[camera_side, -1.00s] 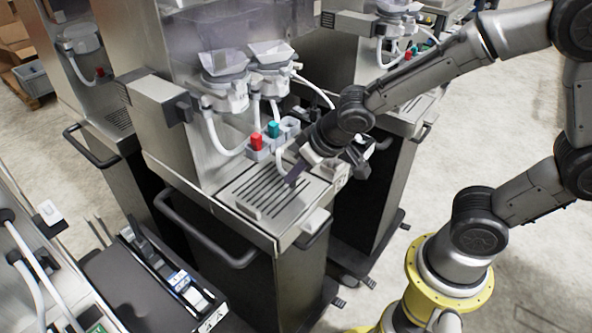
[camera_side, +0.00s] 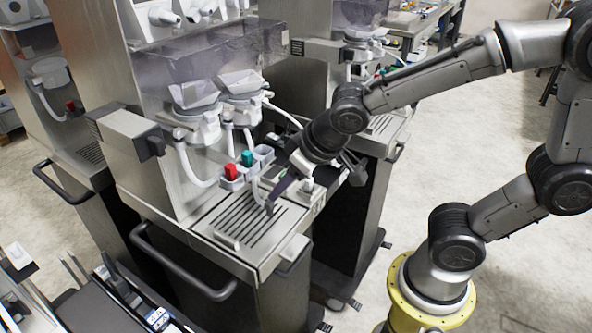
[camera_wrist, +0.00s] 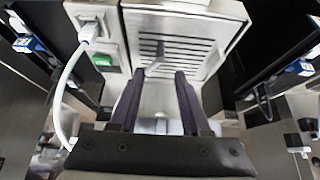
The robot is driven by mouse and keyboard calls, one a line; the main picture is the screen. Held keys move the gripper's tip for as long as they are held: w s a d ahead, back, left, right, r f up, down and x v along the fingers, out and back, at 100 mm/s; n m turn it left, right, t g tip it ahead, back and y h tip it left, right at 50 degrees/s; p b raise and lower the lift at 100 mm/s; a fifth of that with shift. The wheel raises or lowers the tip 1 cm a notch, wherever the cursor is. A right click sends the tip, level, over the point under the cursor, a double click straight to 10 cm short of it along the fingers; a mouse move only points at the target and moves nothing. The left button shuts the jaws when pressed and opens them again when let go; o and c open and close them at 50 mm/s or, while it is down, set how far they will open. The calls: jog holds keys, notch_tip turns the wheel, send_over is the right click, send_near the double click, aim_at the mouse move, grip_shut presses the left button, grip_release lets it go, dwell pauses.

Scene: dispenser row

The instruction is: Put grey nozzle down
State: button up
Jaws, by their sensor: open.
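A pale grey nozzle (camera_wrist: 88,32) with a white hose stands at a square fitting on the deck, left of the grate in the wrist view. I take it for the grey nozzle; a pale fitting (camera_side: 307,186) right of the grate in the side view seems to be the same. My gripper (camera_wrist: 156,74) is open, with its two dark fingers over the near edge of the grate. It is apart from that nozzle. A small light grey piece (camera_wrist: 154,66) shows between the fingertips; I cannot tell what it is or whether it touches them.
A red nozzle (camera_side: 231,172) and a teal nozzle (camera_side: 247,158) stand in grey cups behind the slotted drip grate (camera_side: 240,222). White hoses hang there from two dispensers. A black cart handle (camera_side: 180,265) juts out in front. Most of the grate is clear.

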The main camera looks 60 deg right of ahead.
jog(key=s+d+r, duration=0.2)
jog(key=s, duration=0.5)
jog(key=s+d+r, duration=0.3)
jog(key=s, duration=0.4)
jog(key=shift+s+r+g, duration=0.3)
jog(key=shift+r, duration=0.05)
